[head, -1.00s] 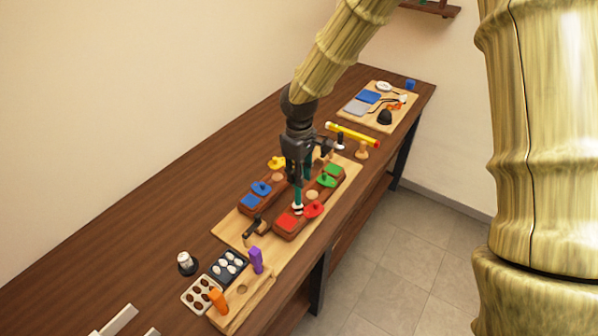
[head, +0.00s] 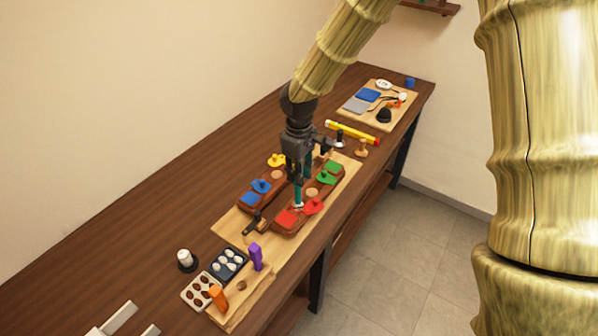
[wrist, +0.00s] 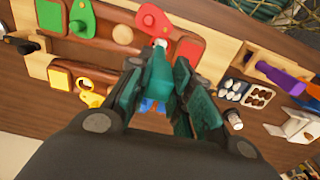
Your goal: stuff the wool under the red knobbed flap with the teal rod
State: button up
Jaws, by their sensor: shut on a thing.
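My gripper (head: 300,170) is shut on the teal rod (head: 298,190) and holds it pointing down over the near brown block. In the wrist view the teal rod (wrist: 158,72) runs between the fingers. The red knobbed flap (head: 314,205) lies on that block, just right of the rod's tip. It also shows in the wrist view (wrist: 153,20). A small white tuft, likely the wool (head: 298,206), is at the rod's tip beside the flap. I cannot tell how much of it lies under the flap.
Green (head: 327,177), blue (head: 260,187) and yellow (head: 277,160) knobbed flaps sit on the blocks around the gripper. A dark-handled tool (head: 255,224) lies at the board's left. Trays (head: 228,264) and a purple handle (head: 256,257) stand at the front. A yellow cylinder (head: 352,133) lies behind.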

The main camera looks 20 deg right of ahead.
jog(key=shift+f+b, duration=0.5)
jog(key=shift+f, duration=1.25)
dwell(1.6)
jog(key=shift+r, duration=0.1)
